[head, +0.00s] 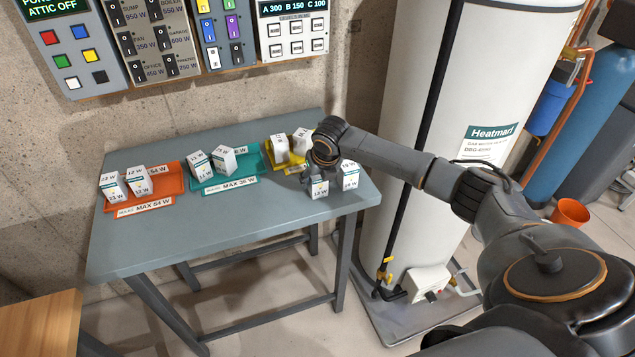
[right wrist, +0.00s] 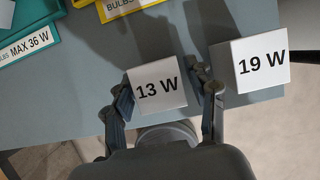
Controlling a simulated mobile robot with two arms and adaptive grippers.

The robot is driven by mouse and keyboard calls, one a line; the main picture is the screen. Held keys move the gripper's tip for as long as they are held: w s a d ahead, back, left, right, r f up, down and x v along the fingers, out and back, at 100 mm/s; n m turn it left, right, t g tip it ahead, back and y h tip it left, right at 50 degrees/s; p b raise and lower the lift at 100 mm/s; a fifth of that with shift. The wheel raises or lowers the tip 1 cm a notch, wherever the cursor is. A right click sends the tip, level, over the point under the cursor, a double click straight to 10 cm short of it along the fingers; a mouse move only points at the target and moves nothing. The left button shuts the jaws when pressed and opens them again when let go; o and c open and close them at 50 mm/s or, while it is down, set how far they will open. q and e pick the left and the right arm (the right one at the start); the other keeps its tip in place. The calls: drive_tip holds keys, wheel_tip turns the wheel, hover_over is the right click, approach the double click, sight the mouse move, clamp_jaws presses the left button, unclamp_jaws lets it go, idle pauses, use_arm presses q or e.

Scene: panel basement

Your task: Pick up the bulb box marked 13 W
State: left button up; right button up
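The bulb box marked 13 W (right wrist: 157,90) is a small white box on the grey table, its label facing up in the right wrist view. In the head view the same box (head: 320,189) stands near the table's front right corner, under my right gripper. My right gripper (right wrist: 163,100) has one finger on each side of the box. A gap shows at the right finger, so it looks open around the box. My left gripper is not in view.
A box marked 19 W (right wrist: 262,62) stands close to the right of my right finger. Orange (head: 172,177), teal (head: 250,163) and yellow (head: 268,155) trays hold other boxes. A white heater tank (head: 440,90) stands right of the table (head: 240,225). The front left tabletop is clear.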

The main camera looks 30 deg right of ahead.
drive_tip(key=c, duration=0.7)
drive_tip(key=shift+r, duration=0.15)
